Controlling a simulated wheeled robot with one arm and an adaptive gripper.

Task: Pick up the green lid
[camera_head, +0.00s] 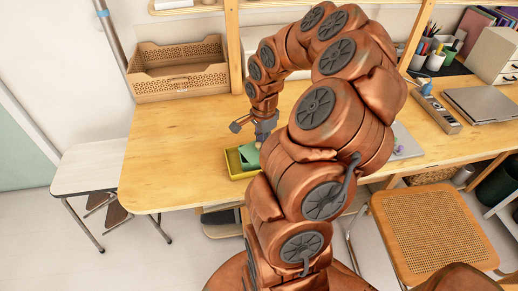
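A green piece, which looks like the green lid (249,154), is at the right side of a small yellow tray (234,168) near the front edge of the wooden desk. It looks tilted, and my arm hides part of its right side. I cannot tell whether it rests in the tray or on its rim. My gripper (249,134) is just above and behind the lid, pointing down. Its grey fingers look spread apart, one to the left and one close over the lid. No object shows between them.
The wooden desk (165,160) is clear left of the tray. A tan perforated crate (178,84) stands at the back left. A laptop (486,103) and pen cups (434,62) are at the right. A woven chair (430,225) and white stool (88,167) stand nearby.

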